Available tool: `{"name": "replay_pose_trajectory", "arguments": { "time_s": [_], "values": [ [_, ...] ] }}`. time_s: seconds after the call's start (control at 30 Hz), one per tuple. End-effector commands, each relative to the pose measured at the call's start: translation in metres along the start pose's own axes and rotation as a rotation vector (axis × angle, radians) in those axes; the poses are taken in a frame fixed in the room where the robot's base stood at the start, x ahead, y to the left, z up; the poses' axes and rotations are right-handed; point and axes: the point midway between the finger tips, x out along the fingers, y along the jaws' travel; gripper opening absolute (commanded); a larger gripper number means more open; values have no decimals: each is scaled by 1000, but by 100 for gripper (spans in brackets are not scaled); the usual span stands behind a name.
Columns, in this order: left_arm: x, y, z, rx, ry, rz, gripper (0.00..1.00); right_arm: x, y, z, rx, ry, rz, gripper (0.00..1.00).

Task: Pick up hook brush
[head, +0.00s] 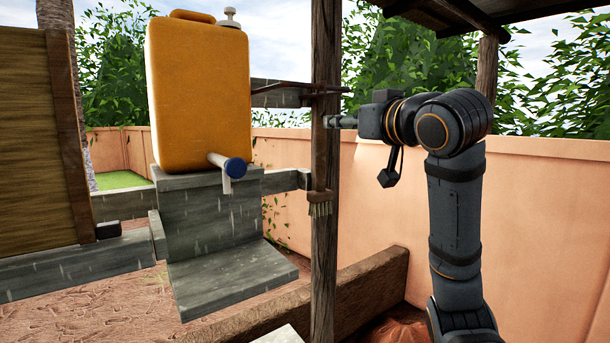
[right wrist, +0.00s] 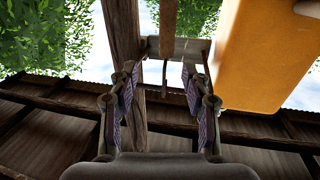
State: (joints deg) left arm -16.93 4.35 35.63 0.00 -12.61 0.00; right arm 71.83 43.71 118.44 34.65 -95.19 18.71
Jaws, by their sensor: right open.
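The hook brush (head: 320,196) hangs upright against the wooden post (head: 325,270) in the head view, with its pale bristles at the bottom and its thin brown handle rising along the post. In the right wrist view a brown shaft, apparently its handle (right wrist: 168,28), shows ahead of the open jaws, roughly between the fingers. My right gripper (head: 337,122) comes in from the right at the post, near the upper handle. In the right wrist view its fingers (right wrist: 160,88) are apart with nothing held. Any contact with the handle cannot be told.
A yellow jerrycan (head: 198,95) with a blue-capped tap stands on a grey wooden stand (head: 210,215) left of the post. A grey board (head: 282,93) runs behind the post. An orange wall (head: 540,200) and a low wooden beam (head: 370,285) lie behind.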

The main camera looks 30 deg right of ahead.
Motion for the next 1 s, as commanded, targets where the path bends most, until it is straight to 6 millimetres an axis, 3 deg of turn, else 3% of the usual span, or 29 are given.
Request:
{"name": "replay_pose_trajectory", "arguments": {
  "time_s": [0.13, 0.3, 0.47, 0.7, 0.83, 1.0],
  "values": [
    [-16, -4, -8, 1, 10, -3, 42, 24, -1, -3, 2, -7, -2, 48],
    [-28, -10, 3, 5, -7, -9, 42, 49, -1, -2, 2, -3, -2, 48],
    [-28, -11, 9, 5, -17, -10, 42, 54, 0, 1, 0, -2, -1, 48],
    [-64, -5, -4, 1, -4, -1, 42, 89, -3, -5, 2, -6, -2, 48],
    [-70, -5, -5, 0, -3, 0, 42, 103, -3, -2, 2, -3, -1, 48],
    [-68, -6, -4, 1, -4, -1, 42, 105, -2, 2, 1, -1, 0, 48]
  ]
}}
